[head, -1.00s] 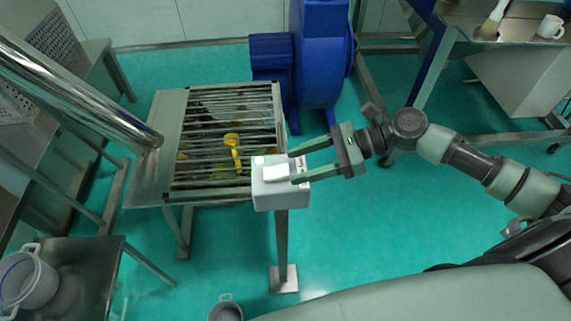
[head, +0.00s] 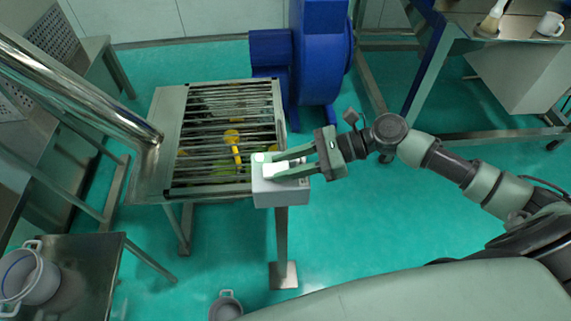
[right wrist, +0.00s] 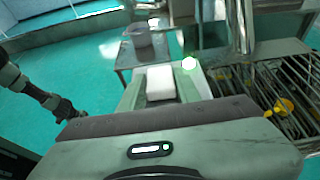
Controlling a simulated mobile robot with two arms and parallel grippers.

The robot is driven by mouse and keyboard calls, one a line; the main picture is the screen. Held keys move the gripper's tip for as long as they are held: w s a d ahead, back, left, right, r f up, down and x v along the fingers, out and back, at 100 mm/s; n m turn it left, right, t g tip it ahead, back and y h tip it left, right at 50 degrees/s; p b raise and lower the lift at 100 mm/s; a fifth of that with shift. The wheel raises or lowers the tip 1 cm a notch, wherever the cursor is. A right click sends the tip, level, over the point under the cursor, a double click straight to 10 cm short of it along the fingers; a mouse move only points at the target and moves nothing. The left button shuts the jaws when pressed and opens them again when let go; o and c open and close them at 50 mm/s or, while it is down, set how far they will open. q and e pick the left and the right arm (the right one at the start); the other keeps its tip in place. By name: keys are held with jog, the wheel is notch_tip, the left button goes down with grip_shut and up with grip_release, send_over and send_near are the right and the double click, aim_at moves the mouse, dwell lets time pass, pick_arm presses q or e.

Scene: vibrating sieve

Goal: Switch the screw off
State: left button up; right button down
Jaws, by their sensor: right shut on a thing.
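A light grey control box (head: 280,194) stands on a post at the right front corner of the sieve. Its top carries a white switch block (head: 270,171) and a bright pale-green lamp (head: 259,157). My right gripper (head: 284,167) reaches in from the right, its fingers over the box top and shut on the white switch. The right wrist view shows the switch (right wrist: 160,82) between the two fingers, with the glowing green lamp (right wrist: 189,63) just beyond on the right. My left gripper is not in view.
The barred sieve (head: 178,150) with yellow and green pieces lies left of the box. A shiny metal tube (head: 85,90) slopes to its left side. A blue machine (head: 320,60) stands behind. A pot (head: 30,275) is at lower left; another (head: 226,306) is on the floor.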

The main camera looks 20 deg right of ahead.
jog(key=f+y+b, duration=0.1)
jog(key=y+b, duration=0.2)
jog(key=shift+d+f+t+b, duration=0.15)
jog(key=shift+f+t+b, duration=0.05)
jog(key=shift+t+b, duration=0.2)
jog(key=shift+y+b, duration=0.3)
jog(key=shift+b, duration=0.05)
jog(key=shift+r+y, duration=0.25)
jog(key=shift+y, duration=0.05)
jog(key=c, duration=1)
grip_release()
jog(key=shift+d, duration=0.1)
